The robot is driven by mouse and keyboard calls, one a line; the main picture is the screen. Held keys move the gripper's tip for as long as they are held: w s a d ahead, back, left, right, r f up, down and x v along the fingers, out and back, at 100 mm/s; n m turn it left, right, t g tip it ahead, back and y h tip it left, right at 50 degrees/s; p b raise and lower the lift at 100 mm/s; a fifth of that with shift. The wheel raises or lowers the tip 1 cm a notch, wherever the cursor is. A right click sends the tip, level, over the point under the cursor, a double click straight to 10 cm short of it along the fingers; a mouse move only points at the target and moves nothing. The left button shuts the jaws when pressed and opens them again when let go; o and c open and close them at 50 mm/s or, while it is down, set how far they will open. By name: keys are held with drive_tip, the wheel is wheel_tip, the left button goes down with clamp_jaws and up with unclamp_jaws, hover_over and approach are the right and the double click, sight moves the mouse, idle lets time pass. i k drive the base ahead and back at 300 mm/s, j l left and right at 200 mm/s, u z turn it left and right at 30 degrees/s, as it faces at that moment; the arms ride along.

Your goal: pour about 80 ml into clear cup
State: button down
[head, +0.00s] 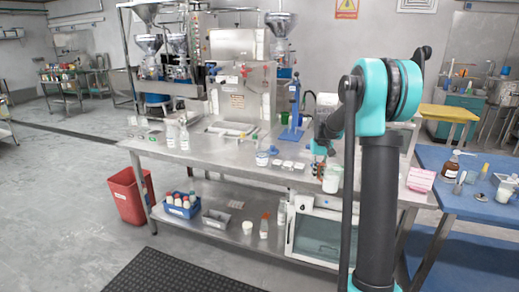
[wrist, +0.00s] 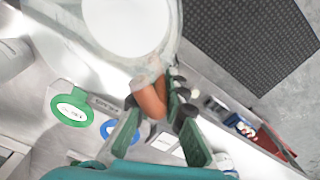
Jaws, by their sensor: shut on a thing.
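My gripper (wrist: 153,103) is shut on the orange-brown handle (wrist: 150,98) of a clear jug in the wrist view. The jug (wrist: 175,42) has a large white round area in it, perhaps its contents, and fills the top of that view. In the head view, a whitish vessel that looks like this jug (head: 331,180) is at my gripper (head: 319,166), over the front right of the steel bench. Whether it is clear of the bench is hard to tell. I cannot pick out the clear cup for certain.
The steel bench (head: 235,163) carries bottles (head: 184,136), a blue stand (head: 292,125) and small white dishes. A blue table (head: 445,200) with bottles stands right. A red bin (head: 129,195) stands left.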

sight(262, 154)
drive_tip(key=i+j, duration=0.45)
drive_tip(key=i, duration=0.15)
drive_tip(key=i+j, duration=0.5)
drive_tip(key=i, duration=0.1)
